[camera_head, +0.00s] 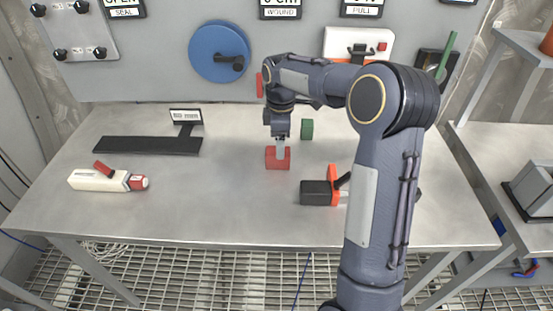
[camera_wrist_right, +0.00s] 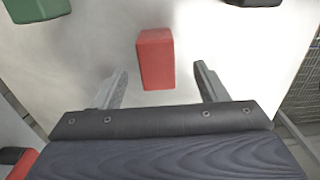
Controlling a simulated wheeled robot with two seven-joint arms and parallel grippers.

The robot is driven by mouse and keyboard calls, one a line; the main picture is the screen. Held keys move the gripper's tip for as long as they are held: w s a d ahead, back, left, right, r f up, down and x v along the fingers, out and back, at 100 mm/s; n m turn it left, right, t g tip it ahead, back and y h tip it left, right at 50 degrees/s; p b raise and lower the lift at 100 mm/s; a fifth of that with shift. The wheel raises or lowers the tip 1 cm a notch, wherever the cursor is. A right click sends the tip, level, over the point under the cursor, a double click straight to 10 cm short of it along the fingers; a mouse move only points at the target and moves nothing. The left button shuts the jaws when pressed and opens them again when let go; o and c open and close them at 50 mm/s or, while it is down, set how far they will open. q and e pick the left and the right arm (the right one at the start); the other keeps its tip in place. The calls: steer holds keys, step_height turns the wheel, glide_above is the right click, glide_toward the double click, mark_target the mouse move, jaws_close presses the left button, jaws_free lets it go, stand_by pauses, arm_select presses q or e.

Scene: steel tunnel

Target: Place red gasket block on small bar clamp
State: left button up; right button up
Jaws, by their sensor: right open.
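The red gasket block (camera_head: 278,158) stands on the middle of the steel table. In the right wrist view the red block (camera_wrist_right: 155,58) lies ahead of and between the fingers, with clear gaps on both sides. My right gripper (camera_head: 280,148) points down over the block in the head view. In the right wrist view the right gripper (camera_wrist_right: 162,85) is open and empty. The small bar clamp (camera_head: 333,187), with an orange-red jaw and a dark block part, lies right of and nearer than the red block, partly hidden by my right arm. My left gripper is not in view.
A green block (camera_head: 307,129) stands just behind the red block. A black flat stand with a label (camera_head: 148,145) and a white and red tool (camera_head: 108,179) lie at the left. A blue disc (camera_head: 219,52) hangs on the back panel. The table's front middle is clear.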

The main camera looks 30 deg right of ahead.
steer(key=f, duration=0.5)
steer(key=shift+w+a+f, duration=0.1)
steer(key=shift+w+a, duration=0.05)
steer(key=shift+w, duration=0.2)
steer(key=shift+c, duration=0.5)
steer(key=c, duration=1.1)
steer(key=shift+r, duration=0.2)
